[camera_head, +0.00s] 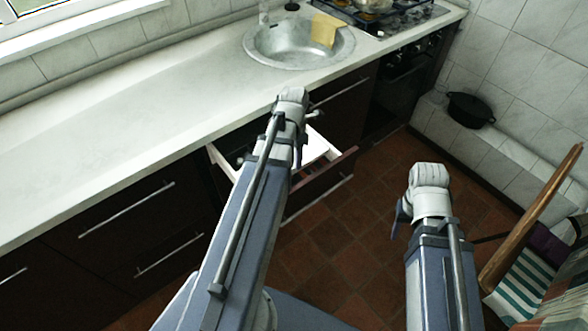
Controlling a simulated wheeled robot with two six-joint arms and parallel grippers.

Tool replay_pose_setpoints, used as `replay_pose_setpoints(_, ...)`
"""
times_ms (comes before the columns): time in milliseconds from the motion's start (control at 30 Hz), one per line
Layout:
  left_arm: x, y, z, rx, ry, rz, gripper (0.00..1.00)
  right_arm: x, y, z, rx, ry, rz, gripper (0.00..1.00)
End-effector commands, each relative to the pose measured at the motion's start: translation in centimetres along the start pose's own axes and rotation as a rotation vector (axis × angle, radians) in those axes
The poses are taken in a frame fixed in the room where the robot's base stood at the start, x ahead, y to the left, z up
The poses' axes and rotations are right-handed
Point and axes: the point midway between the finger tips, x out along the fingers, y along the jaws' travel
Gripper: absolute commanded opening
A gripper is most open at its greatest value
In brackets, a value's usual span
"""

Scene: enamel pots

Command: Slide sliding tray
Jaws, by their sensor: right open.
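A drawer with a dark front (325,177) stands pulled out under the counter, in the middle of the head view. A white panel (318,146), which may be the sliding tray, shows inside it. My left arm crosses in front and hides much of the drawer. My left gripper (312,114) is at the counter's front edge, above the drawer; its jaws are mostly hidden behind the wrist. My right gripper (400,214) is open over the floor, to the right of the drawer and apart from it. Its fingers are partly hidden by the wrist.
The white counter (130,115) holds a round sink (280,45) with a yellow cloth (325,30). A gas hob (395,18) is beyond it. A black pot (470,109) stands on a tiled ledge. A wooden chair (530,220) is at right. Tiled floor (335,235) is clear between.

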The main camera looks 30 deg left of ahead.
Motion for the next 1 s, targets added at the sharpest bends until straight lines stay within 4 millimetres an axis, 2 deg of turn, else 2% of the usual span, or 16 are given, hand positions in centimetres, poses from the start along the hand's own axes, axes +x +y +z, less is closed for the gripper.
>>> replay_pose_setpoints(33, 1.4, 0.0, 0.0, 0.0, 0.0, 0.0, 0.4, 1.4, -0.1, -0.1, 0.0, 0.0, 0.0, 0.5)
replay_pose_setpoints(200, 2.8, 0.0, 0.0, 0.0, 0.0, 0.0, 0.4, 2.8, -0.3, -0.2, 0.0, 0.0, 0.0, 0.5)
replay_pose_setpoints(567, 2.9, 0.0, 0.0, 0.0, 0.0, 0.0, 0.39, 2.9, -0.3, -0.2, 0.0, 0.0, 0.0, 0.5)
replay_pose_setpoints(900, 2.9, 0.0, 0.0, 0.0, 0.0, 0.0, 0.01, 2.9, -0.3, -0.2, 0.0, 0.0, 0.0, 0.5)
replay_pose_setpoints(1000, 2.9, 0.0, 0.0, 0.0, 0.0, 0.0, 0.0, 2.9, -0.3, -0.2, 0.0, 0.0, 0.0, 0.5)
